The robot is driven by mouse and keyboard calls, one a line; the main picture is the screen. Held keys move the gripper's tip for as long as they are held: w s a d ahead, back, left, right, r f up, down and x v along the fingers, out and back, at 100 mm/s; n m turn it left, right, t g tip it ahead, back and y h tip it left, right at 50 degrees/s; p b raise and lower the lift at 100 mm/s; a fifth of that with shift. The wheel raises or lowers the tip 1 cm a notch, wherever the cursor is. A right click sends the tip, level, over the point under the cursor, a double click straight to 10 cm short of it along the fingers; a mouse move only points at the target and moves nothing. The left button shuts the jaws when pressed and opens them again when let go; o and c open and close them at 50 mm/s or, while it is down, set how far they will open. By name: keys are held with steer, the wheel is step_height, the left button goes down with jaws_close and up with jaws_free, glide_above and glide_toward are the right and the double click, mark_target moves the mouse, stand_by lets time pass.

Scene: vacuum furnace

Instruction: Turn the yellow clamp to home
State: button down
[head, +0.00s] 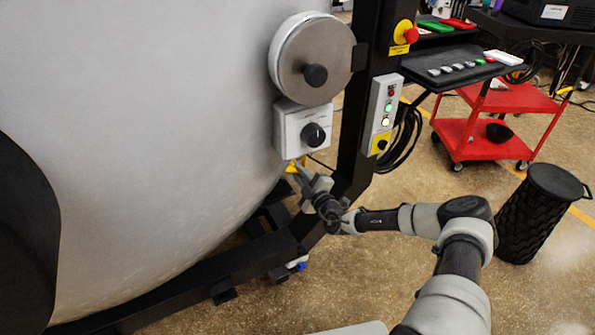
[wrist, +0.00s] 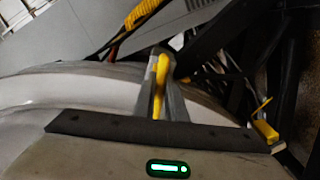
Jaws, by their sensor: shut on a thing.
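The yellow clamp (head: 293,166) shows as a small yellow piece just below the white knob box on the big pale furnace vessel. My gripper (head: 300,168) reaches up to it from below right and hides part of it. In the wrist view, the yellow clamp (wrist: 162,73) is a narrow yellow bar between the two grey fingers of my gripper (wrist: 161,62), which is shut on it. The clamp's pivot and its full angle are hidden.
A white knob box (head: 303,130) and a round dial (head: 311,58) sit above the clamp. A black frame post (head: 360,120) stands close on the right with a button panel (head: 382,115). Another yellow piece (wrist: 266,131) shows at right in the wrist view.

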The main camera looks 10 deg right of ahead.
steer(key=shift+f+m, duration=0.1)
steer(key=shift+m, duration=0.7)
steer(key=c, duration=1.8)
jaws_free()
steer(key=p+v, duration=0.3)
steer(key=v, duration=1.4)
steer(key=shift+s, duration=0.2)
